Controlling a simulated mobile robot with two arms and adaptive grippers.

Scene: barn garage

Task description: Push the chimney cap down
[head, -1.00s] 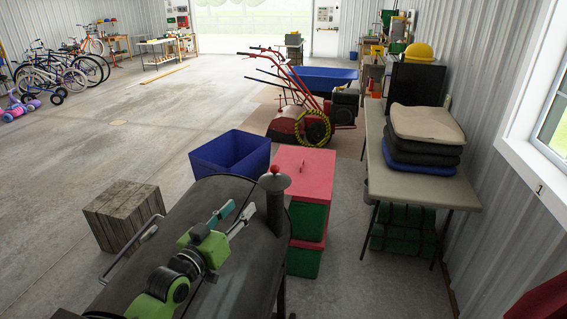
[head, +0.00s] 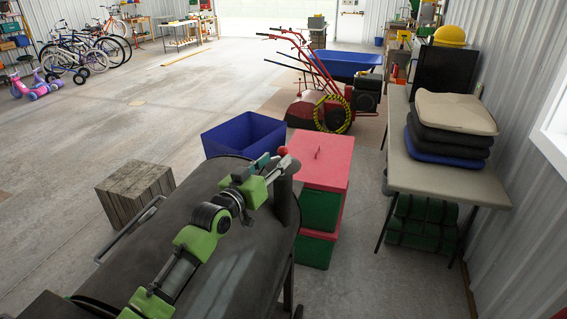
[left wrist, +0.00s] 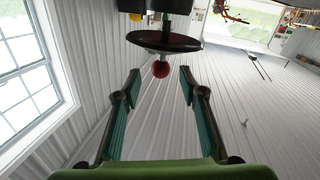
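The dark grill barrel (head: 235,255) has an upright chimney (head: 287,200) at its far right end. The chimney cap's red knob (head: 282,151) shows in the head view, with most of the cap hidden behind my left gripper (head: 272,164). In the left wrist view the picture is upside down: the cap (left wrist: 165,42) is a dark disc with a red ball knob (left wrist: 160,69), and a gap shows between disc and chimney. My left gripper (left wrist: 160,80) is open and empty, with the knob between and just beyond its fingertips. My right gripper is not in view.
Behind the grill stand a blue bin (head: 243,135) and red-lidded green boxes (head: 320,165). A wooden crate (head: 135,190) is at the left. A table (head: 450,178) with stacked cushions (head: 455,112) stands at the right. The floor at the left is largely clear.

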